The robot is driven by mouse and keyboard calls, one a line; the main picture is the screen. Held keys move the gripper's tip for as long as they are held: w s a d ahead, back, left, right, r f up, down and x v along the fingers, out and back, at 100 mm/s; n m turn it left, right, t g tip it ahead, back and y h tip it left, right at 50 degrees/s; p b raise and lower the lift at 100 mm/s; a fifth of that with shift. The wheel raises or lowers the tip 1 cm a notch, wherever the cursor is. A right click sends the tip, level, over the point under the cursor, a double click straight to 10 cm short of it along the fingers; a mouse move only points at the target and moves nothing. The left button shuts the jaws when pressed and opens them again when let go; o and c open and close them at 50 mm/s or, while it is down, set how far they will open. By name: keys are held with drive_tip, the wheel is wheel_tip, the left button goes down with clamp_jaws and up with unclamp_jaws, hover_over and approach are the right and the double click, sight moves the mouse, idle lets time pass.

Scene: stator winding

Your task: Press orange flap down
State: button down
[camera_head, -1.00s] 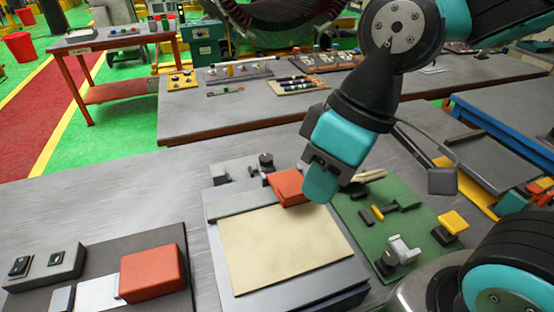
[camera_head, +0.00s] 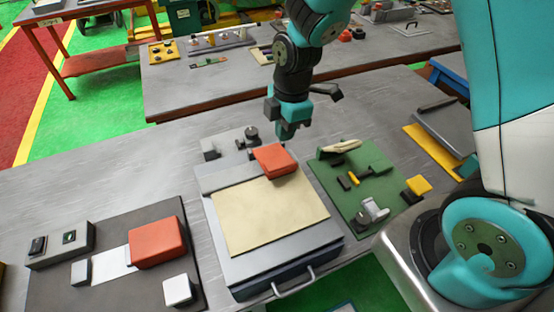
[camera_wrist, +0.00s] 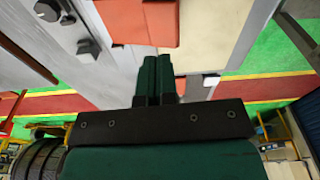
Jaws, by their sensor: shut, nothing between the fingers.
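The orange flap (camera_head: 275,159) sits at the back edge of the grey press-like device, over the far edge of its cream sheet (camera_head: 268,215). It looks slightly tilted. My gripper (camera_head: 287,134) is just behind and above the flap with its fingers together and empty. In the wrist view, the closed green fingers (camera_wrist: 157,72) point towards the orange flap (camera_wrist: 150,22), which fills the top middle beside the cream sheet (camera_wrist: 205,35). I cannot tell for sure whether the fingertips touch the flap; a gap seems to show.
A second orange block (camera_head: 157,243) lies on a dark mat at the left. A green board (camera_head: 340,190) with small parts lies to the right of the device. Small knob fittings (camera_head: 250,137) stand behind the flap. Bare grey table shows at the back left.

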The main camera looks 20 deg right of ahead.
sight(281, 161)
drive_tip(key=shift+a+f, duration=0.1)
drive_tip(key=f+b, duration=0.5)
drive_tip(key=f, duration=0.1)
drive_tip(key=shift+a+f+b, duration=0.3)
drive_tip(key=shift+f+b, duration=0.1)
wheel_tip(281, 161, down, 2)
drive_tip(key=shift+s+f+b, duration=0.1)
drive_tip(key=shift+b, duration=0.75)
drive_tip(key=shift+d+r, duration=0.1)
drive_tip(key=shift+r, duration=0.15)
drive_tip(key=shift+d+r+p, duration=0.25)
drive_tip(key=shift+d+p, duration=0.1)
drive_tip(key=shift+d, duration=0.4)
drive_tip(key=shift+d+r+p, duration=0.25)
drive_tip(key=shift+d+p, duration=0.05)
drive_tip(key=shift+d, duration=0.4)
